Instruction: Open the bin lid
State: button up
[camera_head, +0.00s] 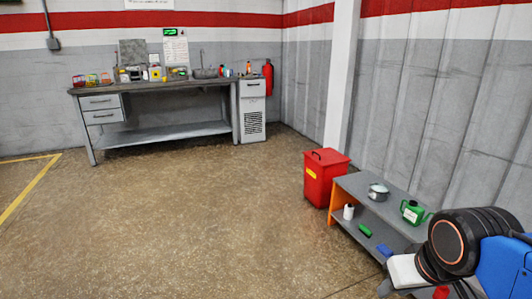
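A red bin (318,188) stands on the floor right of centre, against the right wall. It has a yellow label on its front. Its red lid (329,161) lies flat on top and looks shut, with a dark arched handle (317,153) at the lid's left side. Part of my arm shows at the lower right, as black rings and a blue link. I cannot make out my gripper's fingers in this view. No part of my arm touches the bin.
A low grey shelf unit (350,187) with an orange end panel stands right beside the bin, holding a pot (378,193), a green can (412,212) and a white bottle (348,212). A workbench (160,130) stands at the back. The floor left of the bin is clear.

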aim_at(326, 157)
jog(key=i, duration=1.75)
jog(key=i+z, duration=0.2)
jog(key=i, duration=0.35)
jog(key=i+j+z, duration=0.15)
jog(key=i, duration=0.35)
jog(key=i+j+z, duration=0.2)
jog(key=i, duration=0.3)
jog(key=j, duration=0.1)
